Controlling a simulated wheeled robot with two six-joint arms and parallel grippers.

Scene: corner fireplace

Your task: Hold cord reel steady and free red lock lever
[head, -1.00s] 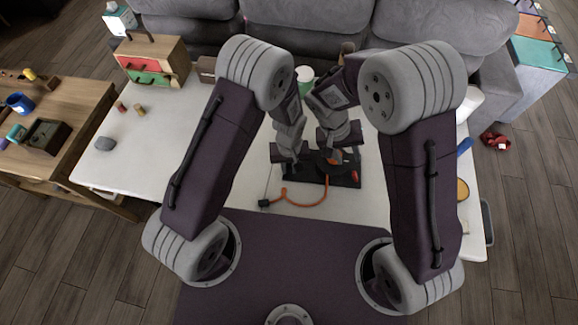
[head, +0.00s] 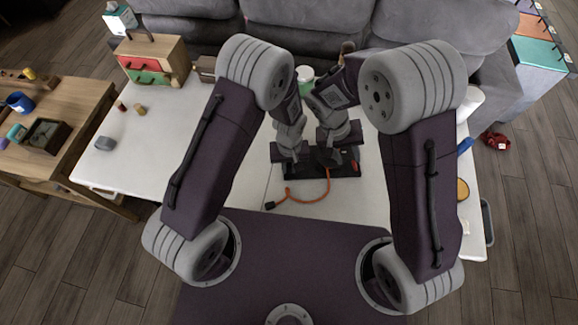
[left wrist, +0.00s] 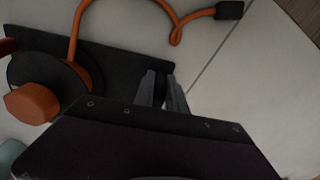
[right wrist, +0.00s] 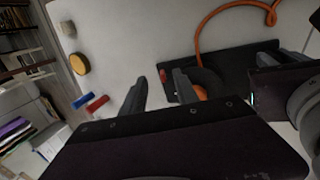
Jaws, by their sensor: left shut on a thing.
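The cord reel stands on a black base (head: 345,171) on the white table, with an orange cord (head: 310,199) lying in front of it. Its orange hub (left wrist: 34,103) shows in the left wrist view. My left gripper (left wrist: 161,82) is shut on a dark part of the reel's base, away from the hub. My right gripper (right wrist: 160,88) is open at the base's other end. A small red piece (right wrist: 162,75), seemingly the lock lever, shows between its fingers, apparently not gripped. In the head view, my left gripper (head: 290,157) and right gripper (head: 338,156) hide much of the reel.
The white table (head: 200,160) has free room left of the reel. A drawer box (head: 148,60) and a grey stone-like piece (head: 106,143) lie left. A blue item (head: 465,146) and yellow round piece (head: 462,189) lie right. A grey sofa (head: 310,40) stands behind.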

